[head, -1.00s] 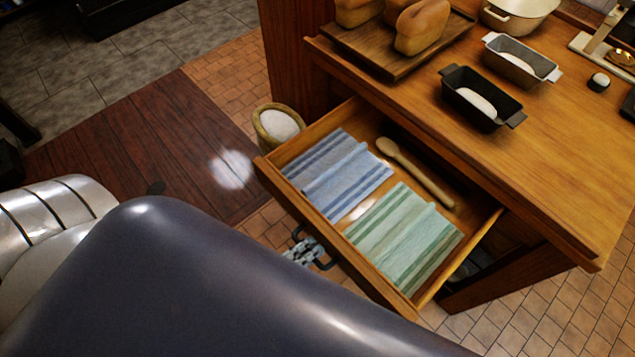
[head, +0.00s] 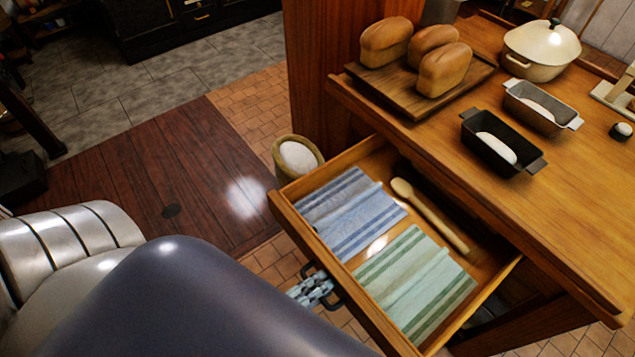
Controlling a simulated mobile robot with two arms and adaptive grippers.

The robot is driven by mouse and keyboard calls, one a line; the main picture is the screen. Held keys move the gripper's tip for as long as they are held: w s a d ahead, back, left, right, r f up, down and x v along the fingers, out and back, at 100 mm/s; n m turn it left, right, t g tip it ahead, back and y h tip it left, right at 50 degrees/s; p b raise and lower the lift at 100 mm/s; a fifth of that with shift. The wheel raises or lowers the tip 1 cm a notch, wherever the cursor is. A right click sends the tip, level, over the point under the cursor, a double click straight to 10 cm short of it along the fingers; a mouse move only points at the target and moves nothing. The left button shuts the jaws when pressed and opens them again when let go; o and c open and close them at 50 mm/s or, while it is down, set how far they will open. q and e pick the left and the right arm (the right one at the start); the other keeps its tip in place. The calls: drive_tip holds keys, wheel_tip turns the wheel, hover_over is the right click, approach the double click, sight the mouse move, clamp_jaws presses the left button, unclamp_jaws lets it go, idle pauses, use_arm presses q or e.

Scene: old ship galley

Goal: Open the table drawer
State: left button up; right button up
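The table drawer (head: 300,222) is pulled well out from under the wooden table top (head: 590,215). Inside it lie a blue striped cloth (head: 350,212), a green striped cloth (head: 415,285) and a wooden spoon (head: 430,215). A dark handle (head: 335,290) is on the drawer's front. My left gripper (head: 318,286) is at this handle, partly hidden by my own arm. I cannot tell whether its fingers are closed around the handle. My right gripper is not in view.
On the table stand a board (head: 405,91) with loaves, two loaf tins (head: 488,150) (head: 540,108) and a lidded pot (head: 540,50). A sack (head: 298,158) stands on the floor behind the drawer's far corner. The wooden floor (head: 150,180) at left is clear.

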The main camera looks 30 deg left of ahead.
use_arm(q)
drive_tip(key=v, duration=1.2)
